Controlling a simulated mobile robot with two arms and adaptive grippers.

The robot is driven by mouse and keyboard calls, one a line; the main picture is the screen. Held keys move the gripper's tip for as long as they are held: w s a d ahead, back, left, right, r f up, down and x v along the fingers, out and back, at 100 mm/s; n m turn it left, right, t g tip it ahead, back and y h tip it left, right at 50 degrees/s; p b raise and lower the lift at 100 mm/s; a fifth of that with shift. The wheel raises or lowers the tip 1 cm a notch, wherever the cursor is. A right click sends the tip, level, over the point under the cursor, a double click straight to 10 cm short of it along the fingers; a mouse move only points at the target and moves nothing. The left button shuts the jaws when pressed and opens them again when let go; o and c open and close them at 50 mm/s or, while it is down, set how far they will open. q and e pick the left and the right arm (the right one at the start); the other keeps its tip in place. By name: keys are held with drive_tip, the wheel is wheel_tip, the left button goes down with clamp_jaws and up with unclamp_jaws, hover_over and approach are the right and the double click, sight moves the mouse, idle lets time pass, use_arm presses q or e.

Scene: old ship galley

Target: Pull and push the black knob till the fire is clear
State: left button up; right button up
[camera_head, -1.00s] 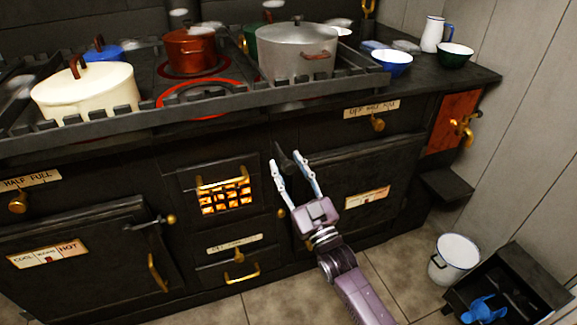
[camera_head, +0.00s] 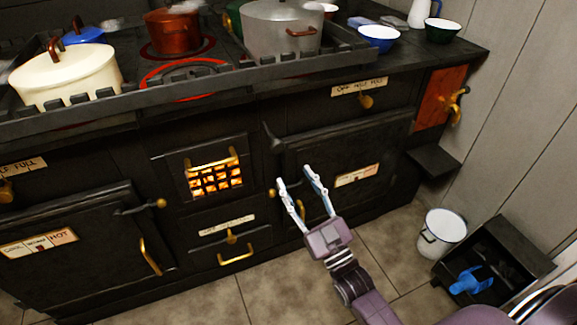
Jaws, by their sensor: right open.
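The black knob (camera_head: 270,138) sticks out from the dark stove front, up and right of the fire grate (camera_head: 215,180). Orange glowing coals show behind the grate's bars. My right gripper (camera_head: 294,176) is open and empty, with its fingers pointing up toward the stove. Its fingertips are below and slightly right of the knob in the picture, apart from it. My left gripper is not in view.
The stove top holds a cream pot (camera_head: 66,75), a red pot (camera_head: 172,32) and a grey pot (camera_head: 280,30) behind a dark rail. A white bucket (camera_head: 442,235) and a black coal box (camera_head: 505,255) with a blue scoop (camera_head: 470,282) stand on the floor at right.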

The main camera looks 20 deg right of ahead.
drive_tip(key=shift+s+d+f, duration=0.1)
drive_tip(key=shift+s+f, duration=0.1)
drive_tip(key=shift+s, duration=0.3)
drive_tip(key=shift+c, duration=0.2)
